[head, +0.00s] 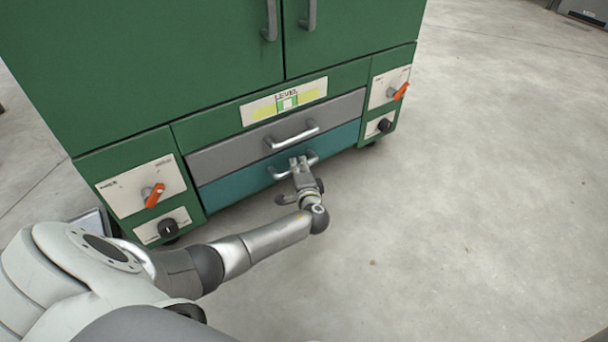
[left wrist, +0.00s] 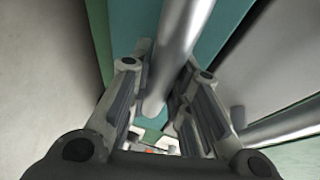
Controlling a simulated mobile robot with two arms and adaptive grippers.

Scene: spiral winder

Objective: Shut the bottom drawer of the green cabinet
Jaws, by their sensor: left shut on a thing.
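The green cabinet (head: 150,60) stands in front of me in the head view. Its bottom drawer (head: 235,183) has a teal front and sits below a grey drawer (head: 235,148). From the head view I cannot tell how far the teal drawer is out, if at all. My left gripper (head: 301,164) is at the teal drawer's bar handle (head: 280,173). In the left wrist view the handle (left wrist: 180,45) runs between the fingers of the left gripper (left wrist: 165,100), which is shut on it. The teal drawer front (left wrist: 225,25) shows behind it. My right gripper is not in view.
The grey drawer has its own bar handle (head: 292,134) just above. Panels with an orange lever (head: 154,195) and a black knob (head: 168,229) flank the drawers on the left, with similar ones on the right (head: 398,91). The concrete floor (head: 470,190) is clear at right.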

